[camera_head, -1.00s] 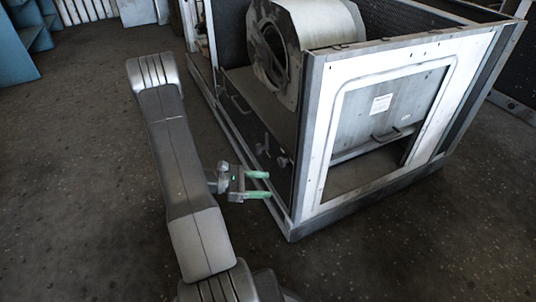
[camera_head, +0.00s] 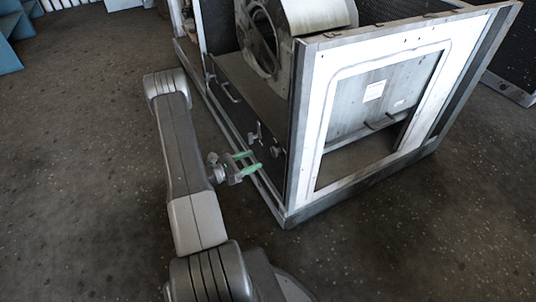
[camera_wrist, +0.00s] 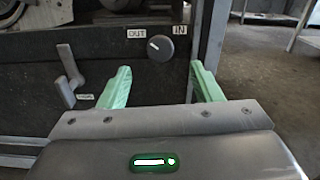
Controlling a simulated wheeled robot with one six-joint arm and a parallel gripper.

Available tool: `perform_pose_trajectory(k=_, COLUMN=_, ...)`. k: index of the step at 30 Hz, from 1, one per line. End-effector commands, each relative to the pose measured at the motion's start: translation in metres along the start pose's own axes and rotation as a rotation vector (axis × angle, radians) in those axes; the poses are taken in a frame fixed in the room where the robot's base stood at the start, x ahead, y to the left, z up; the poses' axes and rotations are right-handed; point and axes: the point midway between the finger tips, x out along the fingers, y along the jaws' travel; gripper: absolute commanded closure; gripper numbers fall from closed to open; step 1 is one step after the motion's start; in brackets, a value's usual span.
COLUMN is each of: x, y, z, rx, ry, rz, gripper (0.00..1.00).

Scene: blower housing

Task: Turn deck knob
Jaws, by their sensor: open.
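The deck knob (camera_wrist: 160,48) is round and dark with a light pointer mark, on the dark deck panel between the "OUT" label (camera_wrist: 136,33) and the "IN" label (camera_wrist: 180,30). It shows small in the head view (camera_head: 276,151). My gripper (camera_wrist: 161,68) has green fingers spread apart and nothing between them. In the wrist view the knob appears just beyond and between the fingertips, with no visible contact. In the head view my gripper (camera_head: 254,161) is just left of the panel.
A grey lever (camera_wrist: 68,76) stands left of the knob, with a small unreadable label (camera_wrist: 86,97). A pale cabinet post (camera_wrist: 213,40) rises to the right. The blower housing (camera_head: 262,40) sits above the panel. Open floor (camera_head: 390,240) lies in front.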

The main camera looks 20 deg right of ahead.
Motion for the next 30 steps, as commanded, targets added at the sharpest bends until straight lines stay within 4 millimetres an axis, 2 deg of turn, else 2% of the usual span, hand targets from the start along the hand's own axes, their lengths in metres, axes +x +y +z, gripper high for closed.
perform_pose_trajectory(k=6, x=0.037, y=-0.001, z=-0.001, rx=0.002, ry=0.001, rz=-0.004, gripper=0.41)
perform_pose_trajectory(k=13, x=0.066, y=-0.001, z=-0.001, rx=0.002, ry=0.001, rz=-0.004, gripper=0.41)
perform_pose_trajectory(k=18, x=0.075, y=-0.001, z=0.000, rx=0.001, ry=0.000, rz=-0.002, gripper=0.41)
perform_pose_trajectory(k=27, x=0.076, y=0.000, z=0.000, rx=0.000, ry=0.000, rz=-0.001, gripper=0.41)
perform_pose_trajectory(k=30, x=0.076, y=0.000, z=0.000, rx=0.001, ry=0.000, rz=-0.001, gripper=0.61)
